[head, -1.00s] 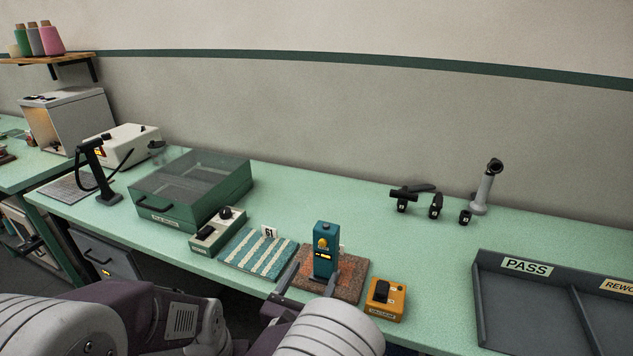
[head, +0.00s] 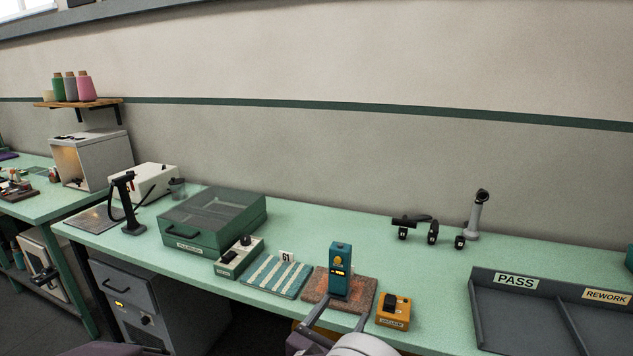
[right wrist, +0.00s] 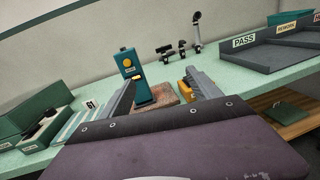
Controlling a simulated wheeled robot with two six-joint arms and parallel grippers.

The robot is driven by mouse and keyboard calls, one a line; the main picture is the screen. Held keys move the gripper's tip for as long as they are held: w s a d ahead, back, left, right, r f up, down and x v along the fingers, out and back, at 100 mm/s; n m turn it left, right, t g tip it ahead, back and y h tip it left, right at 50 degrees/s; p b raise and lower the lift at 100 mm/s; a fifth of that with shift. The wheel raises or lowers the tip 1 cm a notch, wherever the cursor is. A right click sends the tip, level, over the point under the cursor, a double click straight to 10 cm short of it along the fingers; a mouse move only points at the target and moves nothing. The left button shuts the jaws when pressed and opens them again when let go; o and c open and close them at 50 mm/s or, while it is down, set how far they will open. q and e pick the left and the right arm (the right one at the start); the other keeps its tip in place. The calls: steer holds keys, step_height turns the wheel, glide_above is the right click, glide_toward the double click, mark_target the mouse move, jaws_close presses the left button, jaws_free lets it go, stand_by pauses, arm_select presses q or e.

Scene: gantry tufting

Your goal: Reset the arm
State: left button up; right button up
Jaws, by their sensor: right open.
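My right gripper (head: 342,312) is at the bottom of the head view, its two grey fingers apart and nothing between them. It is in front of the teal handheld device (head: 340,272), which stands upright on a reddish-brown carpet piece (head: 362,293). In the right wrist view, the open fingers (right wrist: 160,85) point toward the teal device (right wrist: 132,75) and the carpet piece; the left finger overlaps the device's lower edge in the picture. I see no contact, but cannot tell the exact gap.
An orange switch box (head: 394,310) stands right of the carpet piece. A striped sample (head: 272,276), a control box (head: 238,258) and a green lidded case (head: 214,220) are to the left. A grey PASS/REWORK tray (head: 487,318) is at right.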

steer(key=s+d+r+m+g+h+p, duration=0.1)
steer(key=s+d+m+g, duration=0.25)
steer(key=d, duration=0.45)
steer(key=s+d+r+m+g+h+p, duration=0.1)
steer(key=s+d+m+g+h+p, duration=0.15)
steer(key=d+m+g, duration=0.45)
steer(key=s+d+r+m+g+h+p, duration=0.15)
steer(key=s+d, duration=0.25)
steer(key=d, duration=0.6)
steer(key=s+f+m+g+y, duration=0.6)
steer(key=s+f+m+y, duration=0.15)
steer(key=s, duration=0.45)
steer(key=w+a+f+m+t+y, duration=0.1)
steer(key=a+f+m+y, duration=0.1)
steer(key=a+m, duration=0.3)
steer(key=w+a+f+m+t+y, duration=0.2)
steer(key=a+m+y, duration=0.2)
steer(key=a, duration=0.3)
steer(key=shift+w+a+f+m+t+y+p, duration=0.3)
steer(key=shift+f+m+y+p, duration=0.1)
steer(key=shift+m, duration=0.25)
